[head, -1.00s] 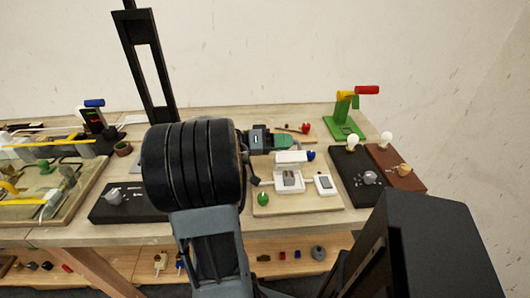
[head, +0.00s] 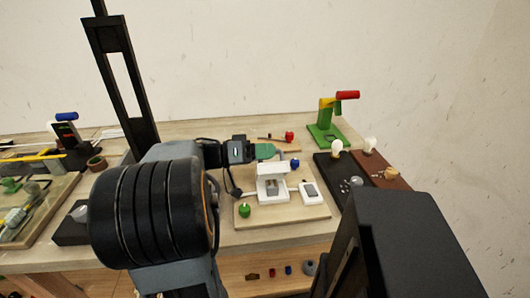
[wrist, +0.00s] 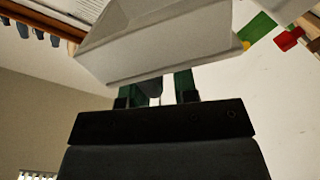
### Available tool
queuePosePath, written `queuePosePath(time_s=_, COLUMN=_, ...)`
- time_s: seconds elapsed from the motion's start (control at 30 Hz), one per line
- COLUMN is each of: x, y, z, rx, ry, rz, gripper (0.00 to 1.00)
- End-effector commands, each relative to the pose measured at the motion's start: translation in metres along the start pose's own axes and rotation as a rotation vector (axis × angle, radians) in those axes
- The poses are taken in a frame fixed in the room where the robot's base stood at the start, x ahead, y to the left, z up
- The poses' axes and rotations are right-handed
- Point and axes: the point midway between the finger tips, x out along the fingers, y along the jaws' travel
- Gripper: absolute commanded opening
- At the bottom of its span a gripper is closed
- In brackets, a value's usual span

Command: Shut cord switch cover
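The cord switch (head: 272,190) is a white box on a beige board in the head view. Its white cover (head: 272,168) stands raised at the back of the box, so the switch is open. My gripper (head: 265,151), with green fingers, is just behind the cover's top edge. In the wrist view a large white panel, which looks like the cover (wrist: 155,45), fills the upper middle, just beyond the fingertips (wrist: 155,82). The fingers are apart with nothing clearly held between them. I cannot tell whether they touch the cover.
A green knob (head: 245,210) is at the board's front left, a blue knob (head: 295,163) behind right. Bulb holders on a black board (head: 330,170) and a green stand (head: 325,133) are farther right.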

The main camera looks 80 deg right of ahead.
Motion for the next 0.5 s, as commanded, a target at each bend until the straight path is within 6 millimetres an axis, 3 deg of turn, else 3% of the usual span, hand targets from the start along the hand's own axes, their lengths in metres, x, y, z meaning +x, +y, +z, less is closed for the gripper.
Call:
queuePosePath(time_s=0.13, x=0.000, y=0.001, z=0.000, rx=-0.001, ry=0.000, rz=0.001, gripper=0.38)
queuePosePath(time_s=0.37, x=-0.002, y=0.001, z=-0.001, rx=0.000, ry=0.001, rz=0.001, gripper=0.38)
queuePosePath(time_s=0.5, x=-0.015, y=0.000, z=-0.001, rx=0.000, ry=0.003, rz=-0.001, gripper=0.38)
